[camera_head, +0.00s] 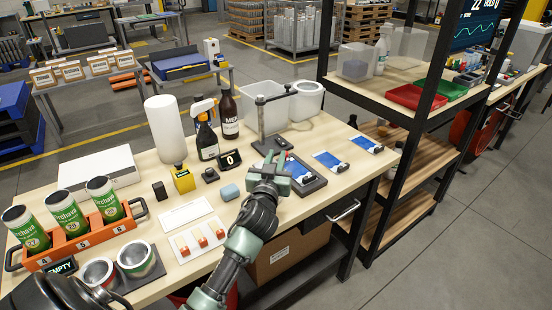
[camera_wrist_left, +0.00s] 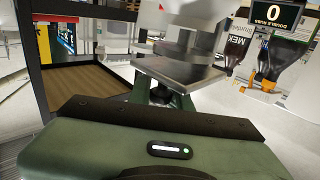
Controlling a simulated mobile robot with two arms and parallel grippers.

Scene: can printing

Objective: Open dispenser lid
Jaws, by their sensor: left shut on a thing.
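What this thing is I cannot tell. A white round tub (camera_head: 309,100) stands behind the press stand, beside a clear-walled box (camera_head: 256,97); I cannot tell for sure which thing is the dispenser or how its lid stands. My right gripper is not in view.
A spray bottle (camera_head: 206,140), a dark brown bottle (camera_head: 229,115) and a white roll (camera_head: 165,130) stand left of the press. An orange rack (camera_head: 85,240) holds green cans. Blue-and-white cards (camera_head: 331,162) lie to the right. A black shelf post (camera_head: 405,130) rises beyond the table.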

